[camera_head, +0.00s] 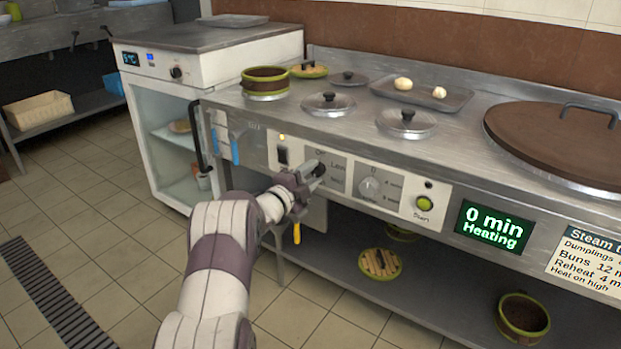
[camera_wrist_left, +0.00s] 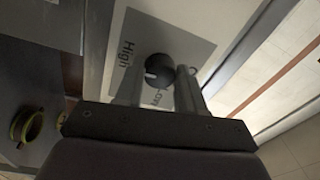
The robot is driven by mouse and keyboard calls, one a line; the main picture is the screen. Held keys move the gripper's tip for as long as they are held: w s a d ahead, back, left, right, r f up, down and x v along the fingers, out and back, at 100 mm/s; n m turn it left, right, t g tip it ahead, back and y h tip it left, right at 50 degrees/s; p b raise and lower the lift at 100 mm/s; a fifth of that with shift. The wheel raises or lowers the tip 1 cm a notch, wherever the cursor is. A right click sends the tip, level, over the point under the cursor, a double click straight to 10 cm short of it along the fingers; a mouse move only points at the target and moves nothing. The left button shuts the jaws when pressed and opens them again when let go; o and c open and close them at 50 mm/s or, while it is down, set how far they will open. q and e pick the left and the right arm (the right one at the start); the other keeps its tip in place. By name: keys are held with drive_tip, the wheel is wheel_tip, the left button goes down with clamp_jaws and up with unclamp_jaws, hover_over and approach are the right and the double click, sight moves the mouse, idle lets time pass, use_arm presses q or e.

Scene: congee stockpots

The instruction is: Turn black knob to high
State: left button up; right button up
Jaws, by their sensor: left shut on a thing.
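The black knob (camera_head: 319,170) is on the front panel of the steel counter, on a grey label plate with words including "Low". In the left wrist view the black knob (camera_wrist_left: 160,68) sits between my two fingers, with a white mark on its left side; "High" is printed to its left and "Low" below it. My left gripper (camera_head: 311,172) is shut on the knob at the panel. It also shows in the left wrist view (camera_wrist_left: 158,88). My right gripper is not in view.
A grey timer dial (camera_head: 371,187) and a green start button (camera_head: 425,203) are right of the knob. A display (camera_head: 493,228) reads "0 min Heating". Blue-handled tools (camera_head: 235,150) hang left. A lower shelf (camera_head: 420,285) holds baskets.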

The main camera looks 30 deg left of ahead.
use_arm(q)
drive_tip(key=shift+f, duration=0.1)
idle(0.4)
drive_tip(key=o, duration=1)
drive_tip(key=shift+o, duration=0.2)
drive_tip(key=shift+s+r, duration=0.2)
drive_tip(key=shift+s, duration=0.2)
drive_tip(key=s+a+f+p, duration=0.1)
drive_tip(key=s+p, duration=0.3)
drive_tip(key=s, duration=0.7)
drive_tip(key=shift+s+a+p, duration=0.2)
drive_tip(key=shift+s+p, duration=0.2)
